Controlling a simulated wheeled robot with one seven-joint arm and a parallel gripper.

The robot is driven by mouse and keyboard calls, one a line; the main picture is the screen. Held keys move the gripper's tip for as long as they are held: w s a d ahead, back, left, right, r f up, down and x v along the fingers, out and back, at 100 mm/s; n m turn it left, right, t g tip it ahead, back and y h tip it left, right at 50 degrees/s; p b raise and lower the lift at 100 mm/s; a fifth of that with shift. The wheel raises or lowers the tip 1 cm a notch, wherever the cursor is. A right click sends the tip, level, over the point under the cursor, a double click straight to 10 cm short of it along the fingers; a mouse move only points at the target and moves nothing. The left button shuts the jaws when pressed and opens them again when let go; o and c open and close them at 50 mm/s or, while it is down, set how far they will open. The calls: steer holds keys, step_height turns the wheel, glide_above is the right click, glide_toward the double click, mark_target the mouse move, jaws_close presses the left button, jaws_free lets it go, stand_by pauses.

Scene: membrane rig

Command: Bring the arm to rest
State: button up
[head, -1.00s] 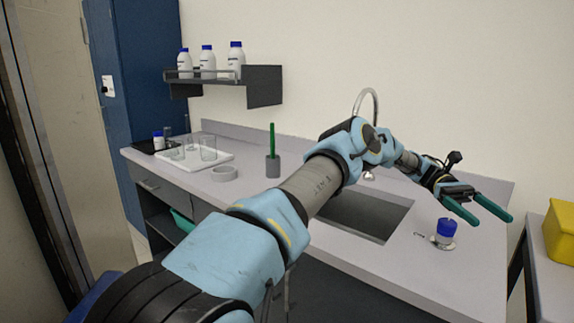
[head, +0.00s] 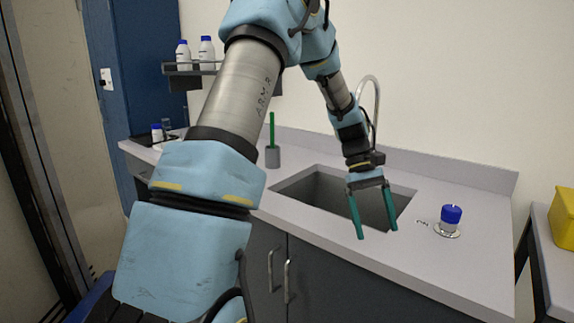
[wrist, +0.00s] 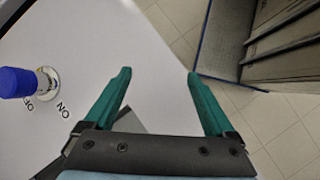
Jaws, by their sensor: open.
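My gripper (head: 376,228) is open and empty in the head view. Its two green fingers point down in front of the sink (head: 325,188), near the counter's front edge. In the wrist view my gripper (wrist: 160,85) shows its fingers wide apart, with the counter edge and the floor between and beyond them. My arm is raised and bent, and it hides part of the counter and the wall shelf.
A blue-capped piece (head: 451,217) on a round metal base stands on the counter (head: 430,265) right of my gripper. A tall faucet (head: 376,100) rises behind the sink. A green stick in a grey holder (head: 272,157) stands left. A yellow bin (head: 563,230) sits at far right.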

steer(key=s+a+f+m+t+y+b, duration=0.1)
steer(key=s+a+t, duration=0.2)
steer(key=a, duration=1)
steer(key=s+a+f+m+t+y+b, duration=0.1)
steer(key=a+t, duration=0.3)
steer(key=a, duration=0.9)
steer(key=shift+s+a+f+m+b, duration=0.3)
steer(key=shift+s+a+f+b, duration=0.1)
steer(key=shift+s, duration=0.5)
